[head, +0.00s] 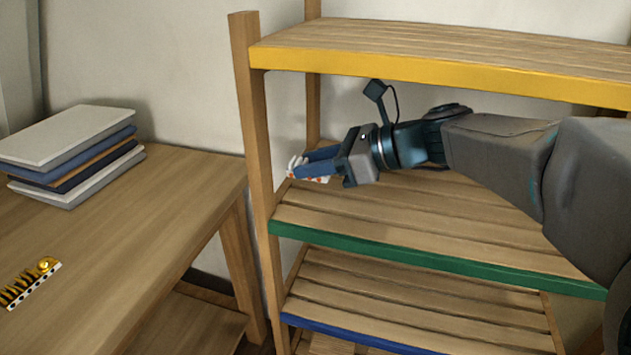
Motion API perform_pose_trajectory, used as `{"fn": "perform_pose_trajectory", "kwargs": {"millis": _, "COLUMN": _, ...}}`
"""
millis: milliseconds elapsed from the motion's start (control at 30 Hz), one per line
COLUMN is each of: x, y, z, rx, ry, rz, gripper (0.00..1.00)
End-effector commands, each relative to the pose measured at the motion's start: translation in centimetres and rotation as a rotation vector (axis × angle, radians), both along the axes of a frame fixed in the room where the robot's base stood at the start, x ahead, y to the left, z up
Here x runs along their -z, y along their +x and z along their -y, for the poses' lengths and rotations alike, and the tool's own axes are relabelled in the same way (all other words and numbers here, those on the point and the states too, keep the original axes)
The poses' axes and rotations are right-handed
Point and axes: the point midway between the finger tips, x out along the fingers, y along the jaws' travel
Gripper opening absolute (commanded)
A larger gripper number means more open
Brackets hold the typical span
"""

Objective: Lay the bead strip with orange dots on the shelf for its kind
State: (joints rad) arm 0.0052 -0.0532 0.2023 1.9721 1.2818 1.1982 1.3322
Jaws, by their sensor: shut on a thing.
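My gripper (298,168) is shut on the bead strip (319,180), a pale piece with orange-red dots. Only a small part of the strip shows below the blue fingers; the rest is hidden. The gripper points left, between the yellow-edged top shelf (440,72) and the green-edged middle shelf (420,252), near the left posts. It appears just above the middle shelf's boards; I cannot tell whether the strip touches them. A blue-edged shelf (400,290) lies below. No bead strips show on the visible parts of the shelves.
A wooden table (130,235) stands left of the rack. The rack's front left post (252,120) is close to my gripper. The middle shelf's visible boards are clear.

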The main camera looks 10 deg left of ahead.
Motion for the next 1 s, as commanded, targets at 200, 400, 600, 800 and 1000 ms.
{"fn": "perform_pose_trajectory", "kwargs": {"millis": 200, "x": 3.1, "y": 0.0, "z": 0.0, "rx": 0.000, "ry": -0.001, "rz": -0.003, "gripper": 0.04}}
{"fn": "perform_pose_trajectory", "kwargs": {"millis": 400, "x": 3.4, "y": 0.0, "z": 0.0, "rx": -0.001, "ry": 0.000, "rz": 0.000, "gripper": 0.04}}
{"fn": "perform_pose_trajectory", "kwargs": {"millis": 600, "x": 3.7, "y": 0.0, "z": 0.0, "rx": -0.001, "ry": 0.000, "rz": -0.001, "gripper": 0.04}}
{"fn": "perform_pose_trajectory", "kwargs": {"millis": 800, "x": 4.3, "y": 0.0, "z": 0.0, "rx": -0.001, "ry": 0.000, "rz": -0.001, "gripper": 0.04}}
{"fn": "perform_pose_trajectory", "kwargs": {"millis": 1000, "x": 4.6, "y": 0.0, "z": 0.0, "rx": 0.000, "ry": 0.000, "rz": 0.000, "gripper": 0.04}}
